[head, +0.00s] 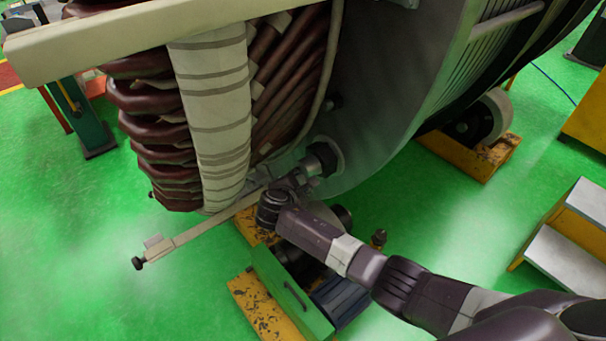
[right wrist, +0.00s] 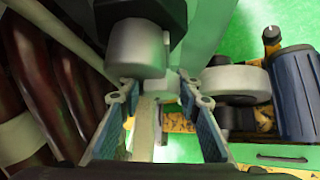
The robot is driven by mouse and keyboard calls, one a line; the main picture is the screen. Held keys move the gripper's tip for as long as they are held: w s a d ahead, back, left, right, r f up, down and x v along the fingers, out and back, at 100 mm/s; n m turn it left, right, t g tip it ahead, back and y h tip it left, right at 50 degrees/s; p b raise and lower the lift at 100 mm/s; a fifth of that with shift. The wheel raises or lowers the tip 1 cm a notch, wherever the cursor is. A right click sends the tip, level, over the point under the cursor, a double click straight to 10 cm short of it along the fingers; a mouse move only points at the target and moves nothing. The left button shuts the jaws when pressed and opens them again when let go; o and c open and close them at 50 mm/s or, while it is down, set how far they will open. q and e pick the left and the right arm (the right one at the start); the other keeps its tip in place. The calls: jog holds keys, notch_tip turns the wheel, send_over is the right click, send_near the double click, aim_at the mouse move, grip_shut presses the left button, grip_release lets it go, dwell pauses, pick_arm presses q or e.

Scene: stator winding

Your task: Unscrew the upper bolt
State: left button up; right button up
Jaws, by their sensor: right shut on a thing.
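A dark bolt with a thick round body (head: 321,157) sticks out of the grey stator end face, beside the wrapped windings. In the right wrist view its grey cylinder (right wrist: 137,48) and black part above lie at the fingertips. A pale bar (head: 200,229) runs from near the gripper down left to a black knob (head: 137,263). My left gripper is out of view.
Red-brown windings (head: 160,125) with a white wrapped band (head: 212,115) are close on the left. A yellow and green roller stand (head: 290,300) is below my right arm. Yellow steps (head: 565,235) stand at the right. Green floor is open at lower left.

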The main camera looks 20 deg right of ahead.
dwell(0.3)
jog(key=o, duration=1.2)
jog(key=shift+s, duration=0.1)
jog(key=v, duration=1.2)
jog(key=shift+a, duration=0.1)
jog(key=shift+f, duration=0.1)
